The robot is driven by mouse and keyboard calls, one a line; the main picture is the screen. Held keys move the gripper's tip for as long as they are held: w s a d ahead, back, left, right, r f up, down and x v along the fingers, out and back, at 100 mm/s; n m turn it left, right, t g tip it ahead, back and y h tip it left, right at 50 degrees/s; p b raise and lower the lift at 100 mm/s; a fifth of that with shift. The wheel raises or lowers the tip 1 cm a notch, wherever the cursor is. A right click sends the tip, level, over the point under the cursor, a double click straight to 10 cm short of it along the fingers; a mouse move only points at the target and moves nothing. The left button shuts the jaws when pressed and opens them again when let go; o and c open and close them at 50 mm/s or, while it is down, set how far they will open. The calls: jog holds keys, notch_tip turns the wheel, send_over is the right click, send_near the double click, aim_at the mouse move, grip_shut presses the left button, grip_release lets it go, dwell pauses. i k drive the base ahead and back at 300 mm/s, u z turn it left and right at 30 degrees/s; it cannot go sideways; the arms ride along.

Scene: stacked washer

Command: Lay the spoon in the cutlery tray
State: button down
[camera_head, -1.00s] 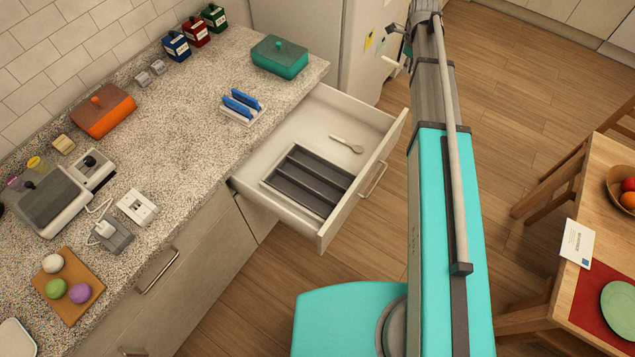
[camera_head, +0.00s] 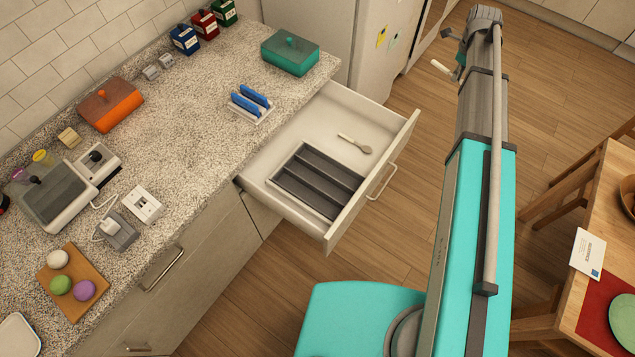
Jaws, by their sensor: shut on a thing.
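The spoon (camera_head: 356,144) is pale and lies on the floor of the open drawer, apart from the cutlery tray. The dark cutlery tray (camera_head: 303,212) has several long compartments and sits in the front-left part of the drawer. The compartments that show look empty. My gripper (camera_head: 457,62) is small and mostly hidden at the far end of my raised arm, away from the drawer and to its right. It is shut on a pale, rod-like thing (camera_head: 440,67), which I cannot identify.
The drawer (camera_head: 377,180) stands pulled out below the speckled counter (camera_head: 190,135). A blue-and-white rack (camera_head: 250,104) and a teal box (camera_head: 290,52) stand on the counter near it. A wooden table (camera_head: 600,200) is at the right. Open floor lies between.

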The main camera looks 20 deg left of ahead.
aim_at(329, 172)
jog(key=u, duration=0.05)
jog(key=k, duration=1.65)
jog(key=u, duration=0.5)
jog(key=i, duration=1)
